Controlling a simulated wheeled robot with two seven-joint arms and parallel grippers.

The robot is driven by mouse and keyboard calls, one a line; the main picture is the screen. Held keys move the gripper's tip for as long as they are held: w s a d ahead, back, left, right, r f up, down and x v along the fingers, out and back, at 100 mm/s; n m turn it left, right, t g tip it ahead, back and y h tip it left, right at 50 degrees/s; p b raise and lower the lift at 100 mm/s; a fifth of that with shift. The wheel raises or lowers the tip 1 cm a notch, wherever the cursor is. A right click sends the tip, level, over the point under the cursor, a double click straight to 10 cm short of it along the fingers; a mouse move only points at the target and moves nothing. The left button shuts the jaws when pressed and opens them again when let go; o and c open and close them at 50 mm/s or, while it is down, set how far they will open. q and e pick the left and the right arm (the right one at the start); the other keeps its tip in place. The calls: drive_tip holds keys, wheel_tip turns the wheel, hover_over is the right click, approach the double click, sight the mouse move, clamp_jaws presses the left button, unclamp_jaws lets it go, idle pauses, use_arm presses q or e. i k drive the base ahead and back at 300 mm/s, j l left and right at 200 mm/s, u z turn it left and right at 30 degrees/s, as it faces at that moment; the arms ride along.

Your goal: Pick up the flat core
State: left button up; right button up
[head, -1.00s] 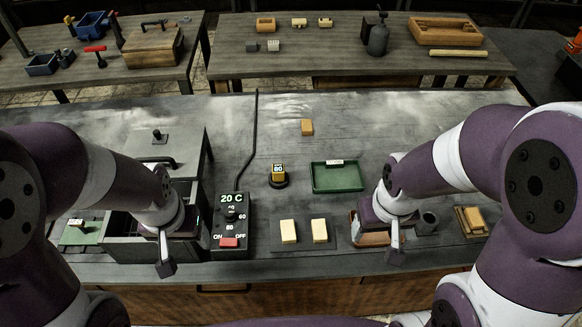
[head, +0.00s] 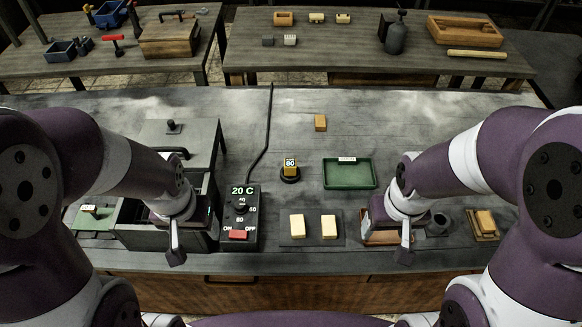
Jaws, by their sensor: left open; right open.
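Two pale cream blocks lie side by side on a dark mat (head: 312,241) at the front of the near table: a left block (head: 297,226) and a right block (head: 328,227). I cannot tell from the picture which piece is the flat core. My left gripper (head: 176,256) points down over the front of the open grey box, left of the control panel, open and empty. My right gripper (head: 405,254) points down in front of a shallow wooden tray (head: 385,240), right of the blocks, open and empty. It partly hides that tray.

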sight(297, 221)
drive_tip(key=j+z, duration=0.15)
drive_tip(key=j, duration=1.75)
drive_tip(key=k, duration=0.05)
